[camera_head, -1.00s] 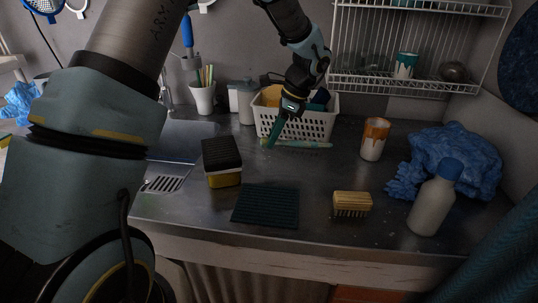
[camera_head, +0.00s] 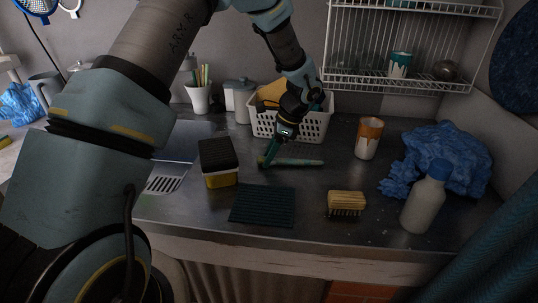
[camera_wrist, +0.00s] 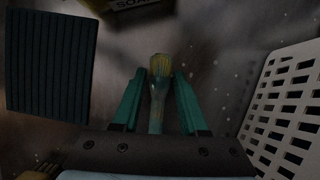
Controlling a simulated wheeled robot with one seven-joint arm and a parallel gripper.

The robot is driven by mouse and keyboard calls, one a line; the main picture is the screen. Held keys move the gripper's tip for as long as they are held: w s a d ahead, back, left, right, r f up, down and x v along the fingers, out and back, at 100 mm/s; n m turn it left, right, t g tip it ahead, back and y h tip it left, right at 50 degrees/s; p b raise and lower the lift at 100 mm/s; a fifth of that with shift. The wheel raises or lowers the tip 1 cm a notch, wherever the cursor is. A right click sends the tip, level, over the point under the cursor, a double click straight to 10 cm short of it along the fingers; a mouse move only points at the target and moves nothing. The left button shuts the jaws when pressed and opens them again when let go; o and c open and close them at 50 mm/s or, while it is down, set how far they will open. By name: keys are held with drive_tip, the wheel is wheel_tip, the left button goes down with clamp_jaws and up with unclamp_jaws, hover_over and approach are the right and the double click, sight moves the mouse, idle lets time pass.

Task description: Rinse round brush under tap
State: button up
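The round brush (camera_head: 295,162) has a pale teal handle and lies nearly level along the counter in front of the white basket, bristle end to the left. In the wrist view, the brush (camera_wrist: 159,85) lies lengthwise between my two green fingers, tan bristles beyond the tips, with a narrow gap on each side. My gripper (camera_head: 268,155) is low over the bristle end, pointing down; in the wrist view the gripper (camera_wrist: 160,90) looks open. The sink drainer (camera_head: 166,183) is at left; my arm hides the tap.
The white basket (camera_head: 308,128) stands close behind the brush.

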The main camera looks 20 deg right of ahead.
drive_tip(key=shift+o, duration=1.2)
